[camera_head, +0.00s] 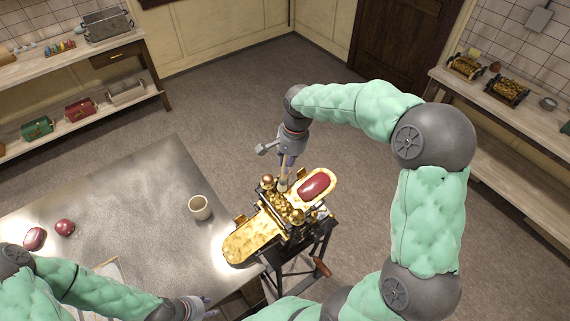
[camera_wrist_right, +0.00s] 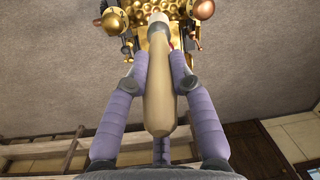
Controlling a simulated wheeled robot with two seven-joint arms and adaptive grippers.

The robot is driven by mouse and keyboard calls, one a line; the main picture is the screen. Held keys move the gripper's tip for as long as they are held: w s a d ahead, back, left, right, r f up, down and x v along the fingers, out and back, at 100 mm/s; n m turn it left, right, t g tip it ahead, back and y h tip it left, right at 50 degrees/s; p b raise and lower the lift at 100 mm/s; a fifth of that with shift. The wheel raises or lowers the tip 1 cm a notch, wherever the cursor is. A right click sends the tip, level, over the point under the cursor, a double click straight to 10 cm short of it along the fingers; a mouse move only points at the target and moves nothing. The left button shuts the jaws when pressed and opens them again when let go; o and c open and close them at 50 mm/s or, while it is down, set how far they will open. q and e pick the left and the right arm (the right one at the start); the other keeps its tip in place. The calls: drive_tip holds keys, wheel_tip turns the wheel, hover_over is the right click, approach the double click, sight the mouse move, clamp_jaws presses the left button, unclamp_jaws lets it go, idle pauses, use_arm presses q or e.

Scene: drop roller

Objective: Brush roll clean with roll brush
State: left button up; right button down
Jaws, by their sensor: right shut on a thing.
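The brass drop roller (camera_head: 272,222) stands on a dark stand at the table's right end. Its patterned roll (camera_wrist_right: 180,42) shows at the top of the right wrist view. My right gripper (camera_wrist_right: 160,62) is shut on the tan wooden handle of the roll brush (camera_wrist_right: 157,95). The brush's pale head end points at the roll. In the head view my right gripper (camera_head: 286,160) is above the machine's far side, brush pointing down at the roll. I cannot tell whether the bristles touch it. My left gripper (camera_head: 200,304) is at the bottom edge, partly cut off, and its fingers are unclear.
A red oval piece (camera_head: 314,184) lies on the roller's far tray. A metal-topped table (camera_head: 130,220) holds a cream cup (camera_head: 200,207) and red pieces (camera_head: 65,228) at left. A crank handle (camera_head: 322,267) sticks out near the front.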

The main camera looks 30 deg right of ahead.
sight(287, 181)
drive_tip(key=shift+w+a, duration=0.3)
drive_tip(key=shift+s+d+f, duration=0.1)
drive_tip(key=shift+s+d, duration=0.05)
drive_tip(key=shift+f+b, duration=0.2)
drive_tip(key=shift+b, duration=0.1)
drive_tip(key=shift+f+b, duration=0.45)
drive_tip(key=shift+f, duration=0.2)
wheel_tip(287, 181, down, 6)
drive_tip(key=b, duration=0.4)
drive_tip(key=shift+r, duration=0.2)
use_arm(q)
drive_tip(key=f, duration=0.6)
drive_tip(key=shift+w+a, duration=0.1)
drive_tip(key=shift+w, duration=0.1)
use_arm(e)
drive_tip(key=shift+f, duration=0.2)
use_arm(q)
drive_tip(key=shift+s+f+b, duration=0.15)
drive_tip(key=shift+f+b, duration=0.55)
drive_tip(key=shift+b, duration=0.2)
use_arm(e)
drive_tip(key=shift+d+f, duration=0.1)
drive_tip(key=shift+f, duration=0.95)
drive_tip(key=shift+s, duration=0.2)
